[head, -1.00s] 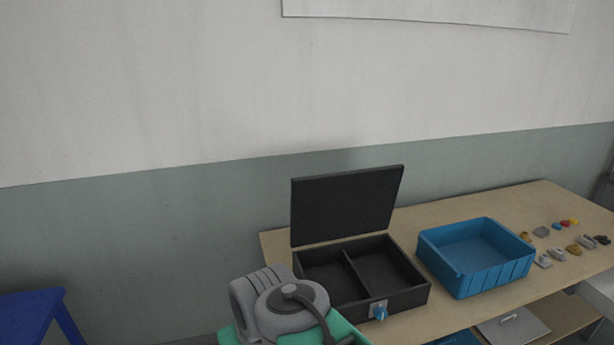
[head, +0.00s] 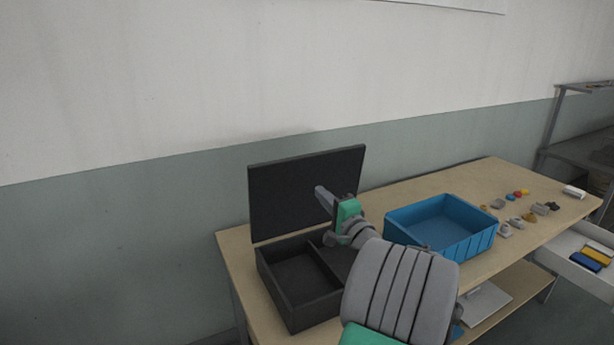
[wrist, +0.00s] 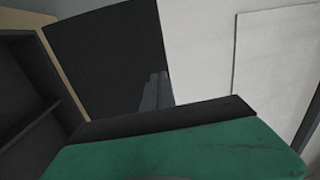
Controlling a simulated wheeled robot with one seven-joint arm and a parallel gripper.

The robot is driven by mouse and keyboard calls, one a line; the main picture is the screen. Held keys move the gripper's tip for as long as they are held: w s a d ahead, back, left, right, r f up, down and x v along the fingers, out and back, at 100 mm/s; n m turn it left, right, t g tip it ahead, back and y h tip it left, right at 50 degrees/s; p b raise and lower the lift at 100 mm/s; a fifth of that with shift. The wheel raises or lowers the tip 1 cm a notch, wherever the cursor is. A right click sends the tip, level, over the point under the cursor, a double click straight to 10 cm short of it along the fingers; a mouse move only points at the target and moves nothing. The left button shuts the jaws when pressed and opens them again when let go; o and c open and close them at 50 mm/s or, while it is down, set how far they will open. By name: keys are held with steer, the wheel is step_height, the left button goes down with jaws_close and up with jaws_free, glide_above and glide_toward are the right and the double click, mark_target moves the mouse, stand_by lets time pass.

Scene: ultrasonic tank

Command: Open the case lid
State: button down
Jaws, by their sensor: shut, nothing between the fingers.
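The black case (head: 294,322) sits on the near left part of the table. Its lid (head: 280,190) stands raised at the back edge, leaning a little backward, and the divided inside shows. The lid also fills the upper middle of the wrist view (wrist: 105,50), with part of the case (wrist: 22,85) at the left. My gripper (head: 321,192) is shut and empty, in front of the lid's inner face and above the case. Its grey fingers show against the lid in the wrist view (wrist: 155,92). I cannot tell whether they touch it. My arm hides the case's right front and latch.
A blue bin (head: 440,228) stands right of the case. Several small parts (head: 515,222) lie on the table (head: 490,180) beyond it. A drawer (head: 578,268) stands out at the right. A wall is behind the table.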

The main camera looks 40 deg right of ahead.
mark_target(301, 159)
steer(key=shift+m+h, duration=0.4)
steer(key=p+x, duration=0.1)
steer(key=x, duration=0.3)
steer(key=d+p+x, duration=0.1)
steer(key=p+x, duration=0.1)
steer(key=x, duration=0.2)
steer(key=r+p+x, duration=0.1)
steer(key=p+x, duration=0.1)
steer(key=x, duration=0.2)
steer(key=shift+d, duration=0.3)
steer(key=shift+w+d, duration=0.1)
steer(key=shift+w, duration=0.2)
